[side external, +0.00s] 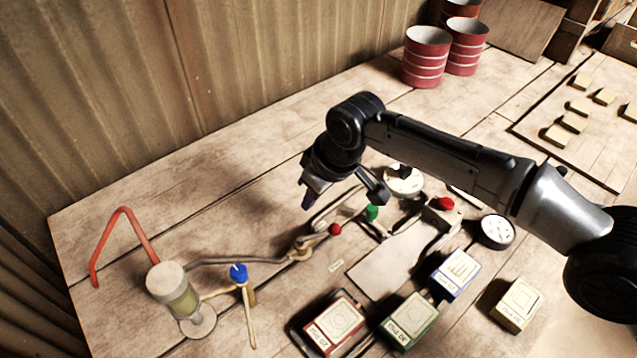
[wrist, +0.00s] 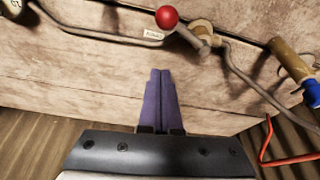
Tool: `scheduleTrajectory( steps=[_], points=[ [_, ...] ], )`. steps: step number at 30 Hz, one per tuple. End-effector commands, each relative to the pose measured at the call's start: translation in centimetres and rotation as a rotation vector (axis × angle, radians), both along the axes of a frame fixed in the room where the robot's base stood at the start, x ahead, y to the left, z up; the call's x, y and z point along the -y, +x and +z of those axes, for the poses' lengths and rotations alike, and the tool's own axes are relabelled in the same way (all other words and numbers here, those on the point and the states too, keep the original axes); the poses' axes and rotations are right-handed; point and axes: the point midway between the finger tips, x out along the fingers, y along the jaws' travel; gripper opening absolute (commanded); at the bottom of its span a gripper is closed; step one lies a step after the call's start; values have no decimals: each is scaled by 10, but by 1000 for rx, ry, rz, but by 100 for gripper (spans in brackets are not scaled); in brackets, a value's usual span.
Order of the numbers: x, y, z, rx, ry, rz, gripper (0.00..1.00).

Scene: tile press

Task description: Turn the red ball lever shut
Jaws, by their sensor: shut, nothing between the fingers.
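The red ball (side external: 335,229) sits on the end of a short lever at a brass valve (side external: 300,251) in the pipe line. In the wrist view the red ball (wrist: 167,17) is at the top edge, and its grey lever arm (wrist: 191,40) slants down right beside the brass valve body (wrist: 206,30). My gripper (side external: 307,203) is above the bench, up and left of the ball in the side view. In the wrist view my gripper (wrist: 161,74) has its two fingers together, with nothing between them. The ball lies ahead of the fingertips, apart from them.
A green knob (side external: 371,212) stands close to the right of the ball. A blue-handled valve (side external: 238,273), a glass cylinder (side external: 176,290) and a bent red rod (side external: 123,211) are to the left. Boxes, including a green one (side external: 408,321), stand in front. The bench behind the pipe is clear.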

Motion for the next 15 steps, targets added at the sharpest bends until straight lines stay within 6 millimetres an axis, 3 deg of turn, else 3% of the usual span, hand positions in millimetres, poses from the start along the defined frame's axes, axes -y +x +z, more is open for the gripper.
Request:
scheduleTrajectory(
  steps=[1,15],
  points=[
    [-2,1,-9,-1,-1,0,0],
    [22,-16,-9,1,1,0,0]
  ],
)
